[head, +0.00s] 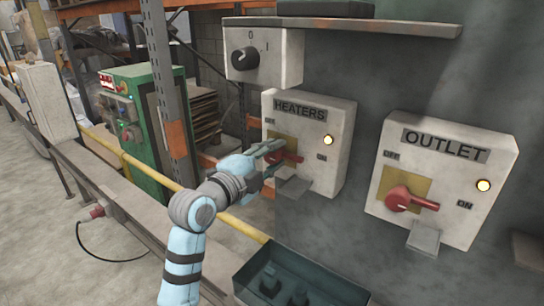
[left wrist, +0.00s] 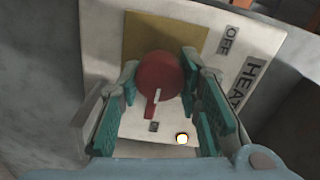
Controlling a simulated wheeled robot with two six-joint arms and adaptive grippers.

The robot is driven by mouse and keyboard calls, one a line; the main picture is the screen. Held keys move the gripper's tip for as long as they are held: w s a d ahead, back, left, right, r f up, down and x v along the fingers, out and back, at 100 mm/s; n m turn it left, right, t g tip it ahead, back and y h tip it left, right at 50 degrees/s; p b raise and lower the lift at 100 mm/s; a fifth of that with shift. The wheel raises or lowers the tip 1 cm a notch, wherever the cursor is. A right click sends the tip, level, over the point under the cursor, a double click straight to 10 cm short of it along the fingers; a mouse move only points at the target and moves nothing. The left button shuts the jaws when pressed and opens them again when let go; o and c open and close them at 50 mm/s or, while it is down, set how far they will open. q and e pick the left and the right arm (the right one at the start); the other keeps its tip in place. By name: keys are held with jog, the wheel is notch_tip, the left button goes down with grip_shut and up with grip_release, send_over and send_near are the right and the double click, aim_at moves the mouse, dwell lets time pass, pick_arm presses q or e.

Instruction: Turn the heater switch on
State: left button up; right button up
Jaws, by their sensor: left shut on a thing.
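The heater switch (head: 291,158) is a red rotary handle on a yellow plate, on the pale box labelled HEATERS (head: 338,118). In the left wrist view the red handle (left wrist: 159,76) points down the picture toward the small ON label (left wrist: 153,127), away from the OFF label (left wrist: 228,40). The lamp (head: 328,141) on this box is lit. My left gripper (head: 274,158) is shut on the handle, with green-padded fingers on both sides of it, as the left wrist view (left wrist: 162,92) shows. The fingers partly hide the handle in the head view. My right gripper is not in view.
The OUTLET box (head: 488,190) stands to the right, its red handle (head: 409,199) pointing toward ON and its lamp lit. A grey 0/I knob box (head: 282,60) is above. A dark open bin (head: 250,270) sits below. A yellow rail (head: 240,225) runs behind my arm.

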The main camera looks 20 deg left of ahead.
pick_arm(q)
jog(key=o, duration=1.1)
jog(key=shift+o, duration=0.2)
jog(key=v, duration=1.2)
jog(key=shift+d+f, duration=0.1)
